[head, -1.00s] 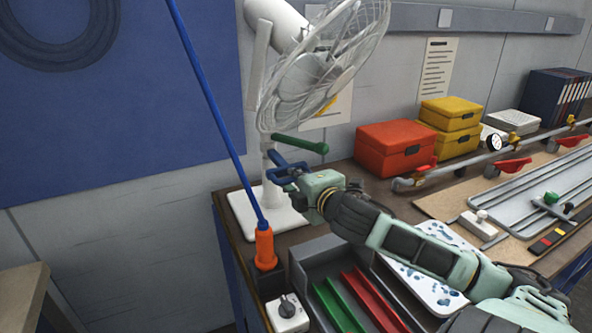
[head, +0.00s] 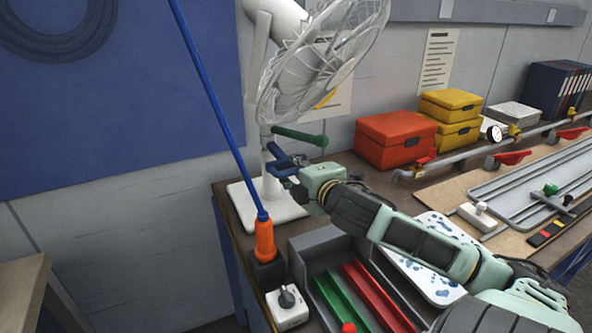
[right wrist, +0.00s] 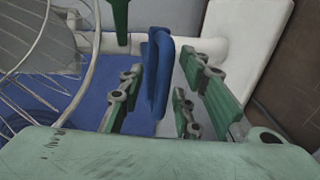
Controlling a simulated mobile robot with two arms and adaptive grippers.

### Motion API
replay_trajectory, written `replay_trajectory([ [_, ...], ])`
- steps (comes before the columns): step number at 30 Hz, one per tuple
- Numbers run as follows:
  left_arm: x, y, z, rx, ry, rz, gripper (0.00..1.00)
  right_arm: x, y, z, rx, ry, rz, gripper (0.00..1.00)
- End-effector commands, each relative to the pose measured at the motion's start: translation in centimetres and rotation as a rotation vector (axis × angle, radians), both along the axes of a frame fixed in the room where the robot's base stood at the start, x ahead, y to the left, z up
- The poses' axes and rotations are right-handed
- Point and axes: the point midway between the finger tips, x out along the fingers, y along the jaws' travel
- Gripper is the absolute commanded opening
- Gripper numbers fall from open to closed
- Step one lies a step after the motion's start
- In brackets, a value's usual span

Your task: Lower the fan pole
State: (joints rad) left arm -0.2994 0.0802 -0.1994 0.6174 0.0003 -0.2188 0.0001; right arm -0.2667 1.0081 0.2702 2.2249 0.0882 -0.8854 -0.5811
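The white fan (head: 315,65) stands at the back left of the bench on a pole (head: 271,185) with a white base plate (head: 285,210). A green handle (head: 302,136) and a blue handle (head: 276,151) stick out from the pole. My right gripper (head: 283,167) is at the blue handle, just below the green one. In the right wrist view, the open fingers (right wrist: 165,95) stand on either side of the blue handle (right wrist: 158,65), with gaps showing. The green handle (right wrist: 122,20) and pole (right wrist: 190,46) lie beyond. Contact is not visible. My left gripper is out of view.
A grey tray (head: 305,262) and a white knob box (head: 287,308) are in front. Red (head: 396,140) and yellow boxes (head: 451,105) stand right of the fan, behind my arm.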

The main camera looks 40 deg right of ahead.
Motion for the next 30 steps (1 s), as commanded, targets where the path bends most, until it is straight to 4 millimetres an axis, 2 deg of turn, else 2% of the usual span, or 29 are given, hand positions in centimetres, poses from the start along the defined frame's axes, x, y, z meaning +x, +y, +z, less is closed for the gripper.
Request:
replay_trajectory([
  [12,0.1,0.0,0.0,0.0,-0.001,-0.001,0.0,-5.4,1.7,1.1,0.004,0.001,0.0,0.31],
  [15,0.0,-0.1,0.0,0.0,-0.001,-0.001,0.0,-6.2,2.0,1.3,0.001,0.001,0.0,0.31],
  [30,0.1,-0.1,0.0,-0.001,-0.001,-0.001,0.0,-6.6,2.1,1.5,0.0,0.0,-0.001,0.31],
])
